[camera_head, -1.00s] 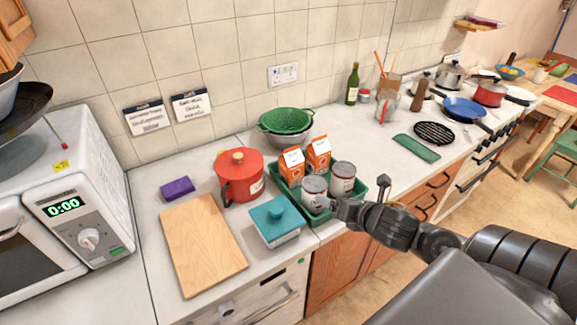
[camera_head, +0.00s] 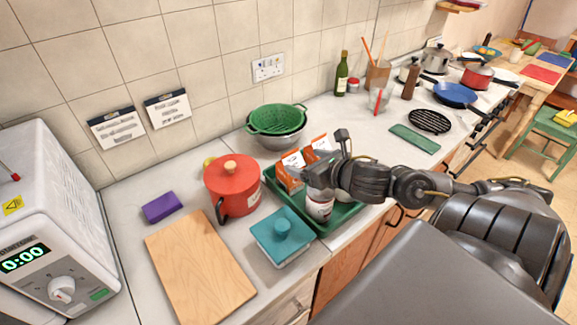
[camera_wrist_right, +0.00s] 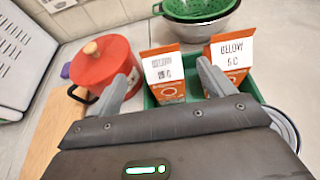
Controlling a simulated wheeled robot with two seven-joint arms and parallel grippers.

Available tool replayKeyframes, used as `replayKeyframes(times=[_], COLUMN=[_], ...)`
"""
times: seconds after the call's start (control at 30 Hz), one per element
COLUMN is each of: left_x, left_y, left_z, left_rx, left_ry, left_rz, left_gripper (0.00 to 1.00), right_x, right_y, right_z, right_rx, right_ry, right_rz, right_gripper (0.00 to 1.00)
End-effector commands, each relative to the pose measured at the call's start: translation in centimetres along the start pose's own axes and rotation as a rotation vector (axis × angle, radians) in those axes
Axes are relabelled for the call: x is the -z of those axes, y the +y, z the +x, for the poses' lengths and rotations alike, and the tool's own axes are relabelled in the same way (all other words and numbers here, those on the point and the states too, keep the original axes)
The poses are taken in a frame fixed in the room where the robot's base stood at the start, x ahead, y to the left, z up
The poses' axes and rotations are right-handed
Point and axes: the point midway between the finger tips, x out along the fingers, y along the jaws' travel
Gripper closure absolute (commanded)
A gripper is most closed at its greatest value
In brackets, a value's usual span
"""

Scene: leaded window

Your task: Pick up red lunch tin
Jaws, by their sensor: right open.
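The red lunch tin (camera_head: 232,183) stands upright on the counter, with a wooden knob on its lid and a dark handle at its side. It also shows at the left in the right wrist view (camera_wrist_right: 103,66). My right gripper (camera_head: 328,160) is open, above the green tray to the right of the tin, and touches nothing that I can make out. In the wrist view its spread fingers (camera_wrist_right: 166,82) have an orange carton between them, farther off; the left finger overlaps the tin's right edge. My left gripper is not in view.
The green tray (camera_head: 338,222) holds two orange cartons (camera_head: 291,170) and white-and-red cans (camera_head: 319,206), partly hidden by my gripper. A teal-lidded box (camera_head: 283,235), wooden board (camera_head: 201,266), purple block (camera_head: 162,207) and green colander (camera_head: 277,119) surround the tin. A microwave (camera_head: 60,225) stands left.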

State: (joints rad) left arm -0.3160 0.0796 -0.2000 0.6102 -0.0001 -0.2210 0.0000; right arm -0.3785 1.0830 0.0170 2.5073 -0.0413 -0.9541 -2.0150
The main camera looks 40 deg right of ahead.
Motion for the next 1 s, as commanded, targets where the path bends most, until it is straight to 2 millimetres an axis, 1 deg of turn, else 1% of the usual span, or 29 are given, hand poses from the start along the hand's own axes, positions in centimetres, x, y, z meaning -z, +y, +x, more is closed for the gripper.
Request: replayKeyframes(times=[0.03,0.17,0.23,0.3,0.37,0.5,0.73,0.9,1.0], left_x=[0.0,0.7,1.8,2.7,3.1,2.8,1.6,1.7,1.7], left_y=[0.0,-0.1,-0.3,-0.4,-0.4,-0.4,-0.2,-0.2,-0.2], left_z=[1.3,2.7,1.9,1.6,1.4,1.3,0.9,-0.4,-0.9], left_rx=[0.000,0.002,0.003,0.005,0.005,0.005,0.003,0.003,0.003], left_ry=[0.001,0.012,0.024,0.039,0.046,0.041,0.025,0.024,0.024], left_rz=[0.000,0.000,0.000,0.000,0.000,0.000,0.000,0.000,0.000], left_gripper=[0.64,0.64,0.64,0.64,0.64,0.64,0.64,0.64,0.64], right_x=[0.5,0.4,-0.2,-0.2,-0.2,-0.1,-0.2,-0.4,-0.3], right_y=[0.0,-0.2,-0.4,-0.4,-0.3,-0.2,-0.2,0.1,0.0], right_z=[0.7,1.5,2.0,2.7,3.3,4.0,4.6,6.7,8.1], right_rx=[0.000,0.008,0.013,0.014,0.011,0.008,0.009,0.009,0.009], right_ry=[-0.003,-0.003,-0.003,-0.003,-0.002,-0.001,-0.001,-0.002,-0.002], right_rz=[-0.008,-0.008,0.002,0.004,0.003,0.000,0.000,0.006,0.002], right_gripper=[0.19,0.19,0.19,0.19,0.19,0.19,0.19,0.19,0.19])
